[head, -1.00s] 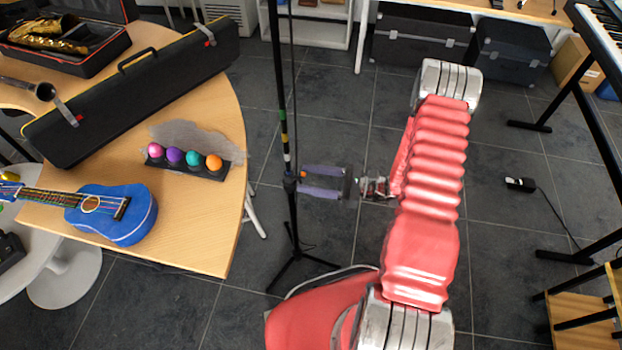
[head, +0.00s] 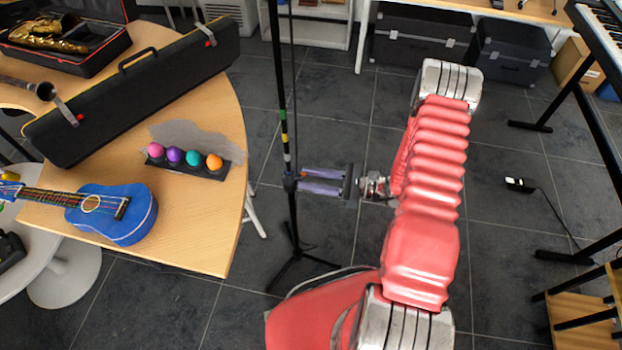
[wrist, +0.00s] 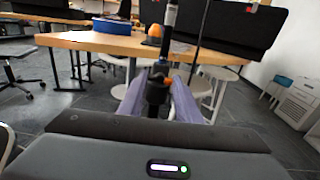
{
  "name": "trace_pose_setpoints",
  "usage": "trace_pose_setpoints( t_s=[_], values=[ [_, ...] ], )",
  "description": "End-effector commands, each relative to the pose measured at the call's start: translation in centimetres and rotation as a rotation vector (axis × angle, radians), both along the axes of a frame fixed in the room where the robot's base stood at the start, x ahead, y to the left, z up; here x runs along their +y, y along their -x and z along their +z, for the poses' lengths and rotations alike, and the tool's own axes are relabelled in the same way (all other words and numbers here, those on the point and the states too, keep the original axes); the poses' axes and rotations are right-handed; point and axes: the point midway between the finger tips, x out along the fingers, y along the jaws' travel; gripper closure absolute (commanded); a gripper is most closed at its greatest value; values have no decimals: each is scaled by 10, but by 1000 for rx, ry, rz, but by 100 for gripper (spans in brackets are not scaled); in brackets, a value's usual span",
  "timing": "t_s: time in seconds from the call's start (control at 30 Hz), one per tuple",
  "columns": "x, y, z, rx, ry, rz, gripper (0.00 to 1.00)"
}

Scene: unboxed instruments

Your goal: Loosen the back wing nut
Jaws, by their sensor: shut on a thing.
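A thin upright black stand pole (head: 284,125) with coloured bands rises from a tripod base on the floor. A dark collar (head: 289,184) sits on the pole at the height of my gripper (head: 303,180). My gripper reaches in from the right, its two purple-grey fingers shut on a small part at the collar, which I take to be the back wing nut. A bit of orange (head: 304,174) shows by the fingertips, and in the wrist view orange (wrist: 168,80) shows beside the black fitting (wrist: 157,90) between the fingers. The fingers hide most of the nut.
A wooden table (head: 215,235) stands left of the pole, with a blue ukulele (head: 118,213), several coloured eggs in a holder (head: 190,170) and a long black case (head: 140,90). Black cases (head: 420,38) stand at the back.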

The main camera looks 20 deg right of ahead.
Motion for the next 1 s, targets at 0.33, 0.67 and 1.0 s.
trace_pose_setpoints(
  t_s=[0.33,0.67,1.0],
  values=[
    [-1,-1,0,-143,84,-3,92],
    [-1,0,0,-394,228,-4,92],
    [0,1,0,-673,390,-3,92]
  ],
)
